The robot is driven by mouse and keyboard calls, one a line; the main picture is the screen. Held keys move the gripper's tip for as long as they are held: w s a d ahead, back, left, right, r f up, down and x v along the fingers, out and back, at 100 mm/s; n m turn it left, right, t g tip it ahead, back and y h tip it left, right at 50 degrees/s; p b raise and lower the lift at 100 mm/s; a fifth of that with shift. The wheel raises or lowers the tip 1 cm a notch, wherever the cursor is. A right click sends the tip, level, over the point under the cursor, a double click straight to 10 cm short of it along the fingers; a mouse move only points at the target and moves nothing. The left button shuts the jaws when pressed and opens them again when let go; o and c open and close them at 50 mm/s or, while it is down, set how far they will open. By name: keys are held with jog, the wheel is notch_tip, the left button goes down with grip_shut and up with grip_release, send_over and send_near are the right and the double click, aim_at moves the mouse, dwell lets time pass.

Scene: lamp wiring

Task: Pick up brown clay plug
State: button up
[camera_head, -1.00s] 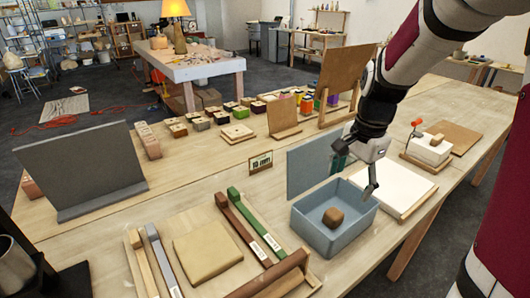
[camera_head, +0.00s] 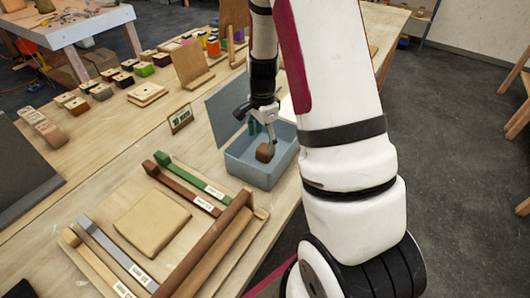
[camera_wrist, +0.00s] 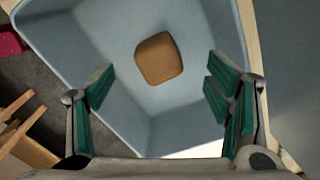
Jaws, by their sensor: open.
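The brown clay plug (camera_head: 265,152) is a small rounded block lying in the blue-grey bin (camera_head: 240,170). In the wrist view the plug (camera_wrist: 158,58) rests on the bin floor, ahead of my fingers and roughly midway between them. My gripper (camera_head: 262,130) is over the bin, pointing down. In the wrist view my gripper (camera_wrist: 160,103) has its green-padded fingers wide apart with nothing between them. The plug looks apart from both fingers. In the head view one finger partly overlaps the plug.
The bin's raised blue-grey lid (camera_head: 228,105) stands behind it. A wooden tray with a tan clay slab (camera_head: 152,222) and brown, green and grey bars lies in front-left. A small label stand (camera_head: 181,118) is left of the lid. My arm covers the table's right part.

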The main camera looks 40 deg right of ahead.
aim_at(265, 148)
jog(key=f, duration=0.3)
jog(key=f+p, duration=0.1)
jog(key=shift+s+d+f, duration=0.15)
jog(key=shift+d, duration=0.1)
jog(key=shift+f, duration=0.55)
jog(key=c, duration=1.5)
